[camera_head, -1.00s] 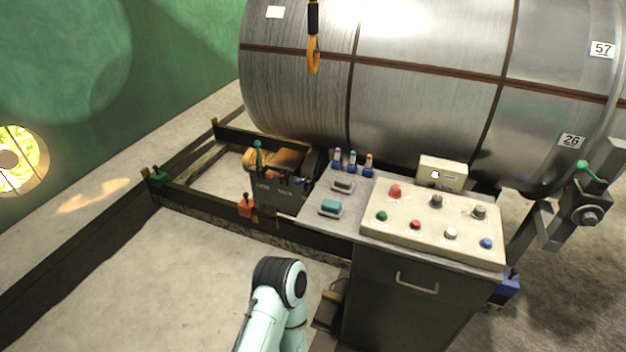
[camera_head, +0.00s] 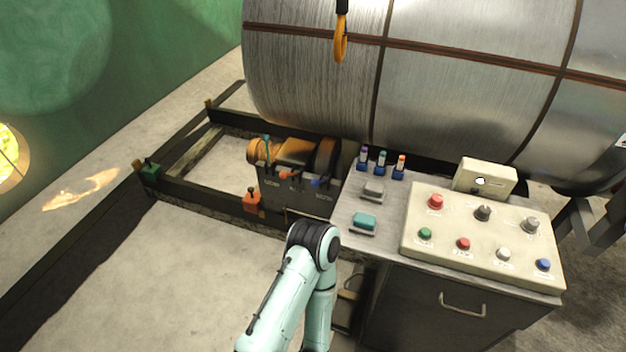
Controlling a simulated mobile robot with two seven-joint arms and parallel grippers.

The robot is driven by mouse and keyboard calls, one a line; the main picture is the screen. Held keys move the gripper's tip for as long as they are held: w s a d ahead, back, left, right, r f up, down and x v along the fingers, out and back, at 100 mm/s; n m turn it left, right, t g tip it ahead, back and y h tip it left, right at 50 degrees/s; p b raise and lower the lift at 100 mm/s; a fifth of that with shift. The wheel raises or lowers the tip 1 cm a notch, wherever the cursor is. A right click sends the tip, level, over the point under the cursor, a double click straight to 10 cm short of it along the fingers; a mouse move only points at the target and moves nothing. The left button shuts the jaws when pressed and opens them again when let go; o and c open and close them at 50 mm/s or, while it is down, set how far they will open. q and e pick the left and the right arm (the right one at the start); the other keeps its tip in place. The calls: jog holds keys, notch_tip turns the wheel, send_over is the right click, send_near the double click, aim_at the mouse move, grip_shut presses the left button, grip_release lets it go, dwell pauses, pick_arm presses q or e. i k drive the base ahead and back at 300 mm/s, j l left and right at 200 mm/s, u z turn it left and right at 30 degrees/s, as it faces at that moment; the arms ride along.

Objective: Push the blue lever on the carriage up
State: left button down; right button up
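The carriage (camera_head: 282,198) is a dark box with an orange motor behind it, at the middle left on black rails. A blue lever (camera_head: 317,183) is on its right part, small in the picture; it appears to point sideways or outward, and its exact angle is hard to tell. A red lever (camera_head: 286,175) is to its left, and a teal upright lever (camera_head: 267,148) stands at the carriage's left end. Neither of my grippers is in view. A pale teal link of my own arm rises from the bottom centre, below and in front of the carriage.
A control desk (camera_head: 352,205) with several buttons and knobs stands right of the carriage. A large metal drum (camera_head: 310,95) fills the back. A red-orange block (camera_head: 252,199) is on the front rail. Floor at lower left is clear.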

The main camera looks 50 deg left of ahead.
aim_at(315, 183)
jog(key=i+j, duration=0.1)
jog(key=j, duration=0.85)
jog(key=i+j+z, duration=0.1)
jog(key=j, duration=0.9)
jog(key=i+j, duration=0.1)
jog(key=j, duration=0.85)
jog(key=i+z, duration=0.05)
